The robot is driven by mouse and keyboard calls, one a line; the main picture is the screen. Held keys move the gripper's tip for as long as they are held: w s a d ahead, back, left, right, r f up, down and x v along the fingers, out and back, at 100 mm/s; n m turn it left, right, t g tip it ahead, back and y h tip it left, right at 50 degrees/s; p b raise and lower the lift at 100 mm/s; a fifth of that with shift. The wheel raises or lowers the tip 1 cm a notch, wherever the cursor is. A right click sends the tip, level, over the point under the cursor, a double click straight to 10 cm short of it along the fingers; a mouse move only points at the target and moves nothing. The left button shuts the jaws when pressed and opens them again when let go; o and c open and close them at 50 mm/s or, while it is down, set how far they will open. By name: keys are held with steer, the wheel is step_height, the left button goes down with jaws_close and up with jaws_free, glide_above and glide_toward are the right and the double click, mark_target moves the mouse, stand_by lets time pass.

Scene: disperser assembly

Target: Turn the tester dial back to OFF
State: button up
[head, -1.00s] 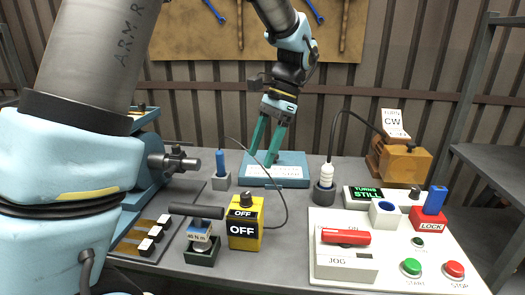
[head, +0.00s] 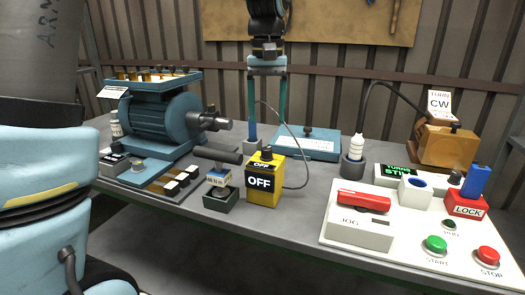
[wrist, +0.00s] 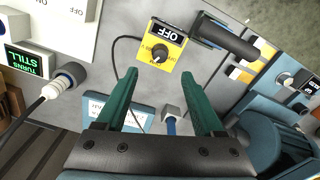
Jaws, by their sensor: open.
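The tester (head: 264,192) is a yellow box on the bench with OFF on its front and on its top label. Its black dial (head: 266,154) stands on top; the tester (wrist: 172,40) and dial (wrist: 158,56) also show in the wrist view. I cannot make out exactly where the dial points. My gripper (head: 267,122) points down with two green fingers spread and nothing between them. It appears above and behind the tester in the head view. In the wrist view my gripper (wrist: 160,76) has the dial just beyond its fingertips, apart from them.
A blue probe in a grey holder (wrist: 172,114) is close to the fingers. A black cable (head: 307,165) loops right of the tester. A black-handled tool (head: 217,154) stands left, a blue motor (head: 160,118) farther left, and a white control panel (head: 400,240) right.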

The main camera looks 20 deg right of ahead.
mark_target(267, 148)
step_height(267, 148, down, 9)
steer(key=shift+r+p, duration=0.1)
steer(key=shift+p, duration=0.35)
jaws_close()
stand_by(0.4)
